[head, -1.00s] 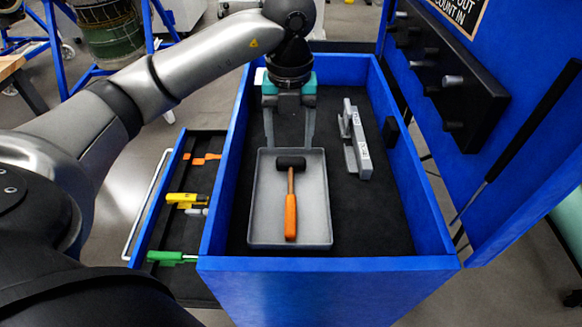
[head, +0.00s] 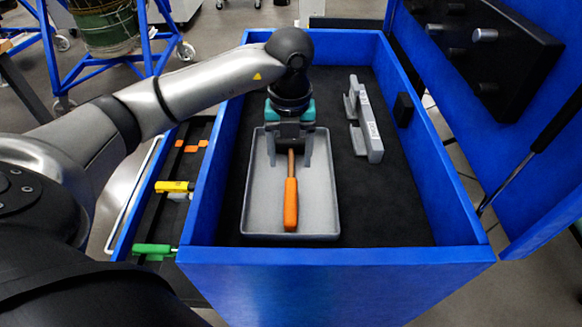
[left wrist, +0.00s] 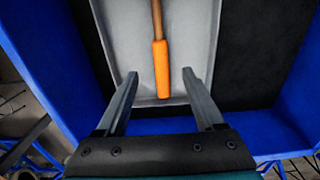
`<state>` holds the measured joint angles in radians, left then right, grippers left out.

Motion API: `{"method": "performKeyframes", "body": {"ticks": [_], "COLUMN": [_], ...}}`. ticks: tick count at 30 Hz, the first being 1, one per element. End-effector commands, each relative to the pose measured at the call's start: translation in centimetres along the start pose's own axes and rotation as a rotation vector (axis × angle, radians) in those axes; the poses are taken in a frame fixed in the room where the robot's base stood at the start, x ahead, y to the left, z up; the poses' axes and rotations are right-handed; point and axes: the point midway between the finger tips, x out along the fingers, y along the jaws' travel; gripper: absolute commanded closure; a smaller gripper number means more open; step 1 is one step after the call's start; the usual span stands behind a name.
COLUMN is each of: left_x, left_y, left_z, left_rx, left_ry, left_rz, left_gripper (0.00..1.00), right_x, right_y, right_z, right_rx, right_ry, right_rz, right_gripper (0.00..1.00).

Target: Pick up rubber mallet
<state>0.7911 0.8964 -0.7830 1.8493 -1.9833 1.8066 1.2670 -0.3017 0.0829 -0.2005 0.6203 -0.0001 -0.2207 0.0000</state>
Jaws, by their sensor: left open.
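The rubber mallet (head: 291,203) lies in a grey tray (head: 325,215), its orange handle toward the front of the blue cart. Its head is hidden behind my left gripper (head: 290,163) in the head view. The left gripper points down over the back part of the tray, fingers apart, with the mallet's shaft showing between them. In the left wrist view the orange handle (left wrist: 161,70) lies beyond and between the open fingertips (left wrist: 161,75). I cannot tell how high the fingers are above the tray. My right gripper is out of view.
The tray sits in a blue-walled, black-lined cart top (head: 385,205). A grey metal part (head: 364,125) lies right of the tray. An open side drawer on the left holds yellow (head: 173,186), orange and green-handled tools (head: 153,250). A blue panel rises at the right.

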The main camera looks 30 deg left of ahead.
Motion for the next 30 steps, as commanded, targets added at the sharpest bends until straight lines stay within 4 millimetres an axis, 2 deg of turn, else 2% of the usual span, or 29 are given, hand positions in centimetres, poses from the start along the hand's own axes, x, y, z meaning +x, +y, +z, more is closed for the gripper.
{"method": "performKeyframes", "body": {"ticks": [1, 3, 11, 21, 30], "left_x": [1.2, 2.4, 4.4, 8.9, 9.3], "left_y": [0.0, 0.0, 0.0, -0.1, -0.1], "left_z": [-0.1, -0.1, -0.1, -0.2, -0.1], "left_rx": [0.0, 0.0, 0.0, 0.0, 0.001], "left_ry": [0.004, 0.003, 0.001, 0.002, -0.001], "left_rz": [0.001, 0.002, 0.0, 0.001, -0.001], "left_gripper": [0.3, 0.3, 0.3, 0.3, 0.31], "right_x": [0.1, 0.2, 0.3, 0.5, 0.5], "right_y": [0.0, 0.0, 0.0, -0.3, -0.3], "right_z": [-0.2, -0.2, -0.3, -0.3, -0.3], "right_rx": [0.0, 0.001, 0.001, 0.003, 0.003], "right_ry": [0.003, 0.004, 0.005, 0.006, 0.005], "right_rz": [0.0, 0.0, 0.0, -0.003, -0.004], "right_gripper": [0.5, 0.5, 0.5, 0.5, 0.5]}}
